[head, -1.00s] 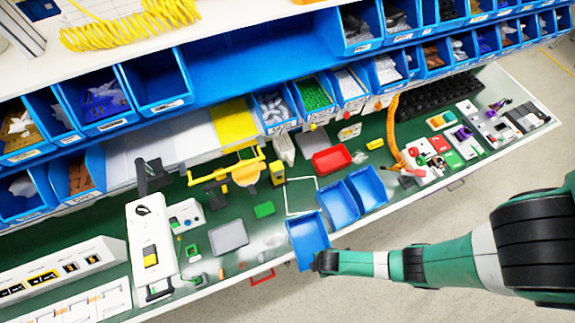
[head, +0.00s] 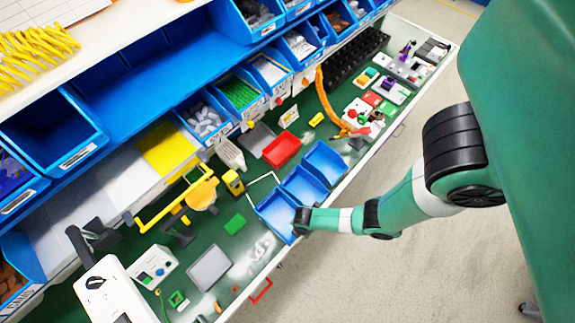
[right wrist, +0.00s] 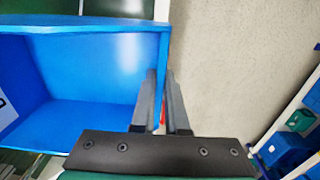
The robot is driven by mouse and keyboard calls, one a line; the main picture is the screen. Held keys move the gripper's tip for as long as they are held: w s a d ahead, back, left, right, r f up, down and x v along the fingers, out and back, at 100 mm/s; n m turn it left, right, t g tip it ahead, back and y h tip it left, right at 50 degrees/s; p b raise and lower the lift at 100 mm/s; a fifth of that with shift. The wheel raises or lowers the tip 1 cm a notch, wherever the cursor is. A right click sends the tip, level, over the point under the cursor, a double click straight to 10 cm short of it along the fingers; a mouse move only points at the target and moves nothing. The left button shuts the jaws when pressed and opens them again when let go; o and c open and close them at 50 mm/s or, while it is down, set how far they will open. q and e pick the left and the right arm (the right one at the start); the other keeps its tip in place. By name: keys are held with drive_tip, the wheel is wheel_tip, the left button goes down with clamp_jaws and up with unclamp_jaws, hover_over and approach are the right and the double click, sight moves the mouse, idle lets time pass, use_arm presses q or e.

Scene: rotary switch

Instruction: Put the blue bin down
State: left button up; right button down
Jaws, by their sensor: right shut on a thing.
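The blue bin (head: 270,208) is at the front edge of the green worktop, at the near end of a row with two other blue bins. My right gripper (head: 301,220) is at its front right side. In the right wrist view the bin (right wrist: 85,85) fills the left side, its interior facing me. My right gripper (right wrist: 163,105) is shut on the bin's right wall, one finger on each side. The bin looks roughly level; I cannot tell whether its base touches the worktop. My left gripper is not in view.
Two more blue bins, a middle one (head: 305,188) and a far one (head: 325,160), stand beside it. A white outline (head: 262,178) is marked behind them. A red tray (head: 281,149), green block (head: 235,223) and grey tray (head: 209,269) lie nearby. Shelf bins line the back.

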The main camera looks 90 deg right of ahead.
sight(283, 217)
drive_tip(key=f, duration=0.1)
drive_tip(key=w+d+f+b, duration=0.1)
drive_tip(key=f, duration=0.1)
drive_tip(key=shift+w+d+f+b, duration=0.25)
drive_tip(key=shift+f+b, duration=0.1)
drive_tip(key=shift+w+d, duration=0.1)
drive_tip(key=shift+w, duration=0.1)
drive_tip(key=f+b, duration=0.3)
drive_tip(key=shift+w+d+f+b, duration=0.3)
drive_tip(key=shift+w+b, duration=0.05)
drive_tip(key=shift+b, duration=0.05)
drive_tip(key=shift+s+f, duration=0.1)
drive_tip(key=shift+f, duration=0.2)
drive_tip(key=shift+r, duration=0.2)
drive_tip(key=shift+f, duration=0.2)
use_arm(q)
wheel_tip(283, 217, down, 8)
use_arm(e)
drive_tip(key=c, duration=0.9)
unclamp_jaws()
drive_tip(key=shift+r, duration=0.1)
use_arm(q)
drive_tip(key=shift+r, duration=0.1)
